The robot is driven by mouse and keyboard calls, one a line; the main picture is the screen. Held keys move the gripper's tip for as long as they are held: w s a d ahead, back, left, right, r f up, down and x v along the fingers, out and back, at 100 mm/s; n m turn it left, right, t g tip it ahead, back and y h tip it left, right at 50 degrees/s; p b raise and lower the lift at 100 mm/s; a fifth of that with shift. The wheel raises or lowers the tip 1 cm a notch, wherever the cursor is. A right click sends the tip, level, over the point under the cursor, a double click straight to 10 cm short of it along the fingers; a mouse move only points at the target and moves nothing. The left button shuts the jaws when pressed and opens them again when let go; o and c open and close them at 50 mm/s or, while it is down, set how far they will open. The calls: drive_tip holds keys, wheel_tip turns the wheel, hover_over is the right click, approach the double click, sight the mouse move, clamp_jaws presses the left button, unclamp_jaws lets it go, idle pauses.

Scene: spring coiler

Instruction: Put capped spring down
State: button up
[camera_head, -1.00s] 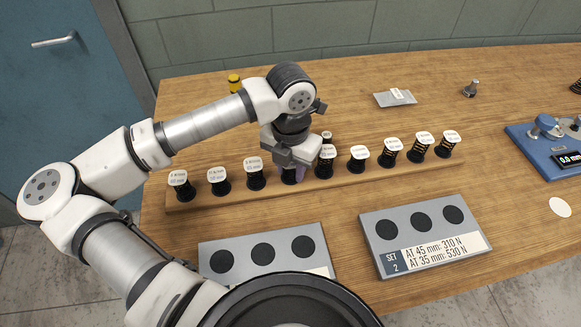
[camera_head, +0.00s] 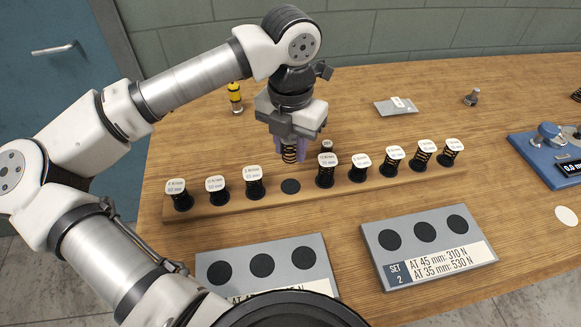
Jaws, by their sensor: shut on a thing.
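The jaws hide the spring's cap. Below it on the rack is an empty round black seat (camera_head: 290,186), between two standing capped springs, one on the left (camera_head: 253,182) and one on the right (camera_head: 326,170). The other seats hold several black springs with white labelled caps.
Two grey trays, left (camera_head: 205,284) and SET 2 on the right (camera_head: 373,256), each show three bare black pads. A blue device (camera_head: 535,152) stands at the right. A yellow-topped object (camera_head: 235,98), a grey plate (camera_head: 396,106) and a metal part (camera_head: 471,97) are behind the rack.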

sight(291, 137)
wheel_tip(291, 137, up, 11)
drive_tip(key=shift+f+b, duration=0.15)
drive_tip(key=shift+b, duration=0.5)
